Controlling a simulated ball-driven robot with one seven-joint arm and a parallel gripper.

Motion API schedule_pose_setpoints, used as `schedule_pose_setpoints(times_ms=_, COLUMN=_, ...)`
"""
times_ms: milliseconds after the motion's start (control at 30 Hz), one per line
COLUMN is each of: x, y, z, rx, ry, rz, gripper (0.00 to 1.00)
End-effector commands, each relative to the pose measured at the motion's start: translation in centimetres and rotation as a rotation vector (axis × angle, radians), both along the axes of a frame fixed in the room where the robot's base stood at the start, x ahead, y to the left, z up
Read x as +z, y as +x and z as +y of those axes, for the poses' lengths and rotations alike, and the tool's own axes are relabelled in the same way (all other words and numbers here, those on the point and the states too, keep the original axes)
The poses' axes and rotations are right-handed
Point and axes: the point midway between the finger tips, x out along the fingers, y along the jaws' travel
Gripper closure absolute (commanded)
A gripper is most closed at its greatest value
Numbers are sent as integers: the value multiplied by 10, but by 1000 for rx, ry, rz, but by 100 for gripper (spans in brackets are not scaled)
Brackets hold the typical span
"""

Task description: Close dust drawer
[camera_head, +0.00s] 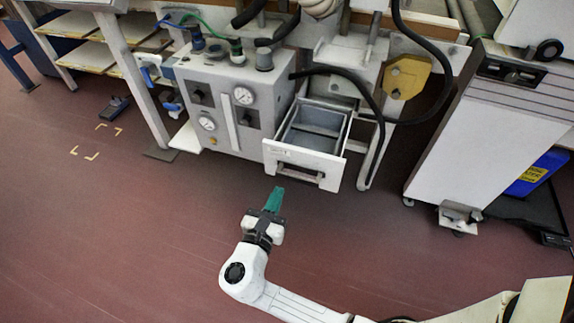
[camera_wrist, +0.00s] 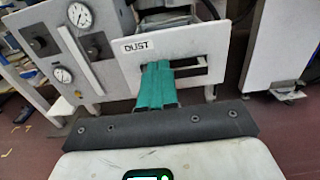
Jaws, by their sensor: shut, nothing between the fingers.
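The dust drawer (camera_head: 303,165) is pulled out from the grey-white machine in the head view, its grey inside showing from above. Its white front has a handle slot, and in the wrist view the drawer front (camera_wrist: 205,47) carries a "DUST" label (camera_wrist: 138,46). My gripper (camera_head: 276,192), with green fingers, is shut and empty in front of and just below the drawer front. In the wrist view the green fingers (camera_wrist: 156,75) point at the drawer front and cover part of the handle slot. I cannot tell whether they touch it.
Gauges and knobs are on the machine panel (camera_head: 222,120) left of the drawer. A black hose (camera_head: 375,100) hangs at the drawer's right. A white cabinet (camera_head: 485,120) on casters stands farther right. The red-brown floor (camera_head: 130,230) is clear at the left front.

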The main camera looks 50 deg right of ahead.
Motion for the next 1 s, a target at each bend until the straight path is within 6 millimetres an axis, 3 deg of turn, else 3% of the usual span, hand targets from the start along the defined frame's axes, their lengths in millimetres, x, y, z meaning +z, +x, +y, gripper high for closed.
schedule_pose_setpoints(times_ms=600, x=0, y=37, z=-105, rx=-5, ry=2, rz=-3, gripper=100)
schedule_pose_setpoints(times_ms=800, x=0, y=42, z=-120, rx=-4, ry=3, rz=-3, gripper=100)
schedule_pose_setpoints(times_ms=1000, x=0, y=43, z=-122, rx=-3, ry=4, rz=-4, gripper=100)
